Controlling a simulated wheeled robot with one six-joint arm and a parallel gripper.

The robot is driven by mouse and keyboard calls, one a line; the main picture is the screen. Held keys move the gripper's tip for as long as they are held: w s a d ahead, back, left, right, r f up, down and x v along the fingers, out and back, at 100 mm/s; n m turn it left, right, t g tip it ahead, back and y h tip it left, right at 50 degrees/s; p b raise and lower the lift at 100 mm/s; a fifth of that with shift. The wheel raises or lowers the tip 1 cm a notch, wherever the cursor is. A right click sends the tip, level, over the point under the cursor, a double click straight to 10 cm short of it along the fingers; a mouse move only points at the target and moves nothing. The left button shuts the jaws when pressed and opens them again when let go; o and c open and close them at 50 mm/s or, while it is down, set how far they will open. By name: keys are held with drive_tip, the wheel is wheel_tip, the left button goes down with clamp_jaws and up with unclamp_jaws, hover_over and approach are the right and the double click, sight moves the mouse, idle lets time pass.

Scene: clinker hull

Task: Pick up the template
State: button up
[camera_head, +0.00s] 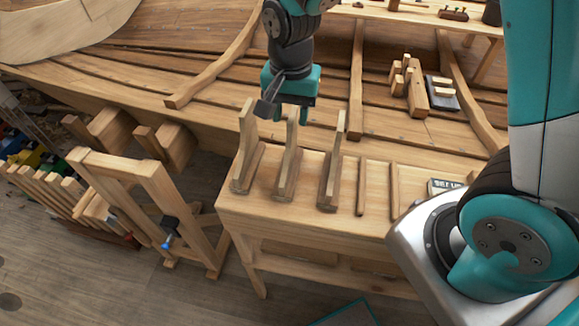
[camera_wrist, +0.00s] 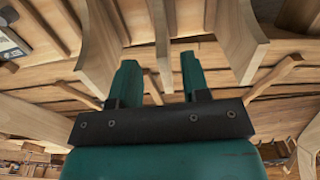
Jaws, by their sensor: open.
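Several wooden templates stand upright on the bench (camera_head: 235,200): a left one (camera_head: 247,135), a middle one (camera_head: 288,165) and a right one (camera_head: 334,165). I cannot tell which of them the task means. My gripper (camera_head: 291,112) is open and empty, at the top of the middle template. In the wrist view the gripper's two teal fingers (camera_wrist: 160,85) are apart, and the middle template (camera_wrist: 162,40) shows ahead, roughly in line with the gap between them. The other two templates stand to either side, one left (camera_wrist: 98,50) and one right (camera_wrist: 240,42). No contact is clear.
Flat wooden strips (camera_head: 361,185) lie right of the templates on the bench, with a small labelled box (camera_head: 445,187) beyond. The planked hull (camera_head: 215,115) rises behind. A wooden trestle (camera_head: 165,185) with a clamp stands left of the bench.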

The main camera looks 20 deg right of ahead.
sight(289, 123)
wheel_tip(289, 123, down, 5)
drive_tip(key=b, duration=0.4)
drive_tip(key=shift+a+f+b, duration=0.1)
drive_tip(key=shift+f+b, duration=0.1)
drive_tip(key=shift+b, duration=0.15)
drive_tip(key=shift+r, duration=0.15)
clamp_jaws()
